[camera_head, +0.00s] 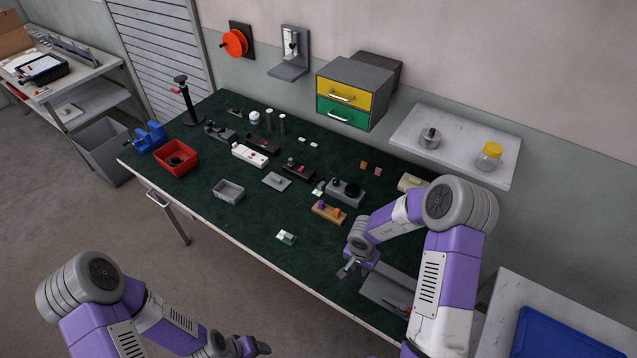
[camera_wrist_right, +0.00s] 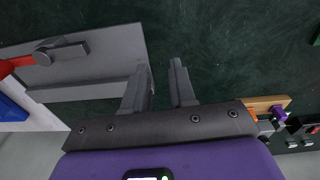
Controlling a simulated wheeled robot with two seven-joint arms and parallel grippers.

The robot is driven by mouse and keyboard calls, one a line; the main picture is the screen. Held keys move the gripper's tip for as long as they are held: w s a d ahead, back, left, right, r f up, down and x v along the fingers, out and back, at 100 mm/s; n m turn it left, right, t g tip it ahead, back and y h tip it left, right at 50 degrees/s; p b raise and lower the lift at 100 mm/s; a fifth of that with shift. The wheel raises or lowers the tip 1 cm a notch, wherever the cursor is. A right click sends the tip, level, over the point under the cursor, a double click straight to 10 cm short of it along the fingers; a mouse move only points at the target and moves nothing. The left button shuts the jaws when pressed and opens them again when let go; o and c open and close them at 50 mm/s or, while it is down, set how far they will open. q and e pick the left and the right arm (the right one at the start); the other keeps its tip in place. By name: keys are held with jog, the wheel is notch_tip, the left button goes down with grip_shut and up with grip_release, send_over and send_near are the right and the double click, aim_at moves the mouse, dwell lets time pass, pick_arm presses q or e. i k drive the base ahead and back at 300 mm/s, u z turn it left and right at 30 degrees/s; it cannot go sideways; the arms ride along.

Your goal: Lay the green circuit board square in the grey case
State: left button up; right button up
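The green circuit board (camera_head: 286,238), with white parts on it, lies on the dark green table mat near the front edge. The grey case (camera_head: 229,191) is a small open box, upright on the mat, left of and behind the board. My right gripper (camera_head: 345,270) is over the mat to the right of the board, apart from it. In the right wrist view its two fingers (camera_wrist_right: 162,68) are spread with only bare mat between them. My left gripper (camera_head: 258,347) is off the table at the bottom of the head view, too small to judge its fingers.
A grey plate (camera_head: 277,181) lies right of the case. A wooden block with purple and orange knobs (camera_head: 328,212) stands behind the board. A grey fixture (camera_wrist_right: 100,65) with a red handle is beside my right gripper. A red bin (camera_head: 176,158) stands left. Mat around the board is clear.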

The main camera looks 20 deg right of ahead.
aim_at(230, 195)
jog(key=i, duration=1.35)
